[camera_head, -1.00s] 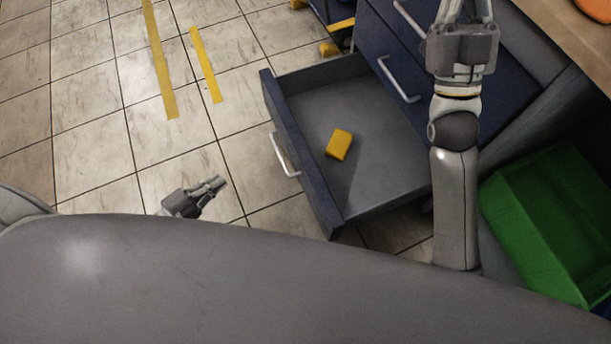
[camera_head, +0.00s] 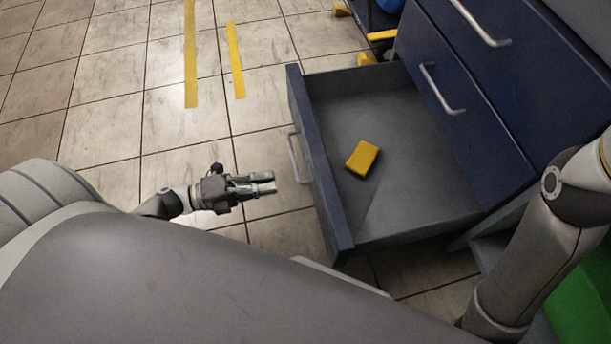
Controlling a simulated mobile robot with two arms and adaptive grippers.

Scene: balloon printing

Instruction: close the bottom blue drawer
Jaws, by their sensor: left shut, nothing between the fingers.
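The bottom blue drawer (camera_head: 322,177) stands pulled out of the blue cabinet (camera_head: 485,95), its front facing left. Its silver handle (camera_head: 298,158) is on the outer face. A yellow block (camera_head: 362,158) lies inside on the grey drawer floor. My left gripper (camera_head: 272,183) is shut and empty, pointing right at the drawer front, just left of the handle. A small gap shows between its fingertips and the handle. My right arm (camera_head: 535,250) comes in at the right edge, but its gripper is out of the picture.
The upper drawers with silver handles (camera_head: 441,90) are shut. A green bin (camera_head: 585,305) is at the lower right, partly behind my right arm. Yellow tape strips (camera_head: 190,60) mark the tiled floor, which is clear left of the drawer.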

